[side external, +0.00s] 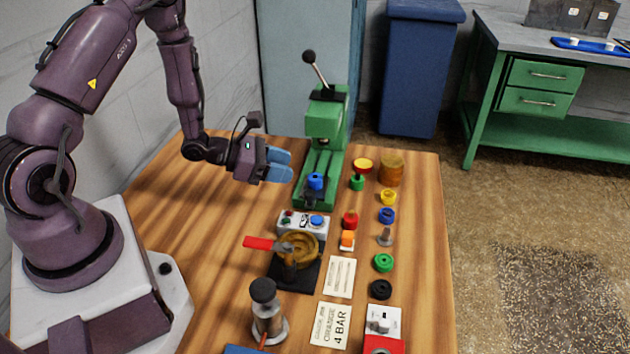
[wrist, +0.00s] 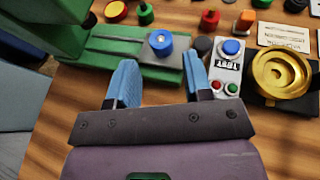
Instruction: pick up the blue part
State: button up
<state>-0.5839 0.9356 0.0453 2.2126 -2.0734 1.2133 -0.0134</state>
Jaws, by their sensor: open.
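A blue part (side external: 315,181) stands on the front end of the green press bed in the side view. In the wrist view the same blue part (wrist: 161,42) shows a small metallic centre and lies just beyond the fingertips, in line with the gap between them. My gripper (side external: 284,165) has light-blue fingers and is to the left of the part, apart from it. In the wrist view my gripper (wrist: 159,76) is open with nothing between its fingers. A second blue piece (side external: 386,215) sits in the row of parts on the right.
The green press (side external: 327,125) with its lever rises behind the blue part. A control box (side external: 302,222) with a blue button and a brass-coloured dish (side external: 299,248) with a red handle are in front. Several coloured parts line the right side. The table's left is clear.

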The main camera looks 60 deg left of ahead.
aim_at(312, 177)
jog(key=shift+x, duration=3.5)
jog(key=shift+r, duration=0.1)
jog(key=c, duration=0.8)
jog(key=shift+r, duration=0.1)
